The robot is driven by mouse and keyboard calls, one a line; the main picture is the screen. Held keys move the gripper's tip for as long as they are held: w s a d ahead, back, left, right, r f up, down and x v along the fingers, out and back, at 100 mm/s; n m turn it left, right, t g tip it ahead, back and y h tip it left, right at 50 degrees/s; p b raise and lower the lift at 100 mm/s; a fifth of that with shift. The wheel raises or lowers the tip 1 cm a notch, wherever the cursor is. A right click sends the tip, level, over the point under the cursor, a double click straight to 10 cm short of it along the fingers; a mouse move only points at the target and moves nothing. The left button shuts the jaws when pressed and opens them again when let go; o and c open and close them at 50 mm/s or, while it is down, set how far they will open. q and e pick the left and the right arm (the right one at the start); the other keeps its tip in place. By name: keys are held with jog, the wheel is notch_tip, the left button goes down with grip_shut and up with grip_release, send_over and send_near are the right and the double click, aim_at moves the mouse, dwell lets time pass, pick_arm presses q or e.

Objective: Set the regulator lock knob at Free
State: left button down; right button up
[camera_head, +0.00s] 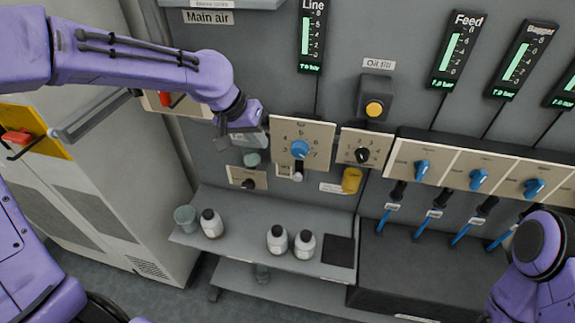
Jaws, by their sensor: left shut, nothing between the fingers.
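My left gripper (238,130) is shut and empty, in front of the grey wall panel, just left of the regulator plate. That plate (318,132) carries a blue knob (300,149) with a numbered scale around it. To its right a smaller beige plate (345,143) carries a black knob (362,155) with small marks. Another black knob (249,184) sits on a small plate below my left gripper. No Free mark is readable, so I cannot tell which black knob is the lock knob or its setting. My right arm shows at the lower right; its gripper is out of view.
A yellow button box (375,97) marked Oil fill sits above the plates. A yellow fitting (351,180) hangs below them. A shelf (255,235) holds white bottles (277,239) and a grey cup (185,218). Blue knobs (422,167) line the right, and a cabinet (110,190) stands left.

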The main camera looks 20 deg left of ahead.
pick_arm(q)
jog(key=shift+w+f, duration=0.1)
jog(key=shift+f, duration=0.1)
send_near(298, 175)
jog(key=w+a+f, duration=0.2)
jog(key=a+f, duration=0.1)
jog(key=f, duration=0.1)
jog(key=d, duration=0.1)
jog(key=d+f+p, duration=0.1)
jog(key=d+f, duration=0.1)
jog(key=shift+w+f+p, duration=0.25)
jog(key=shift+p, duration=0.1)
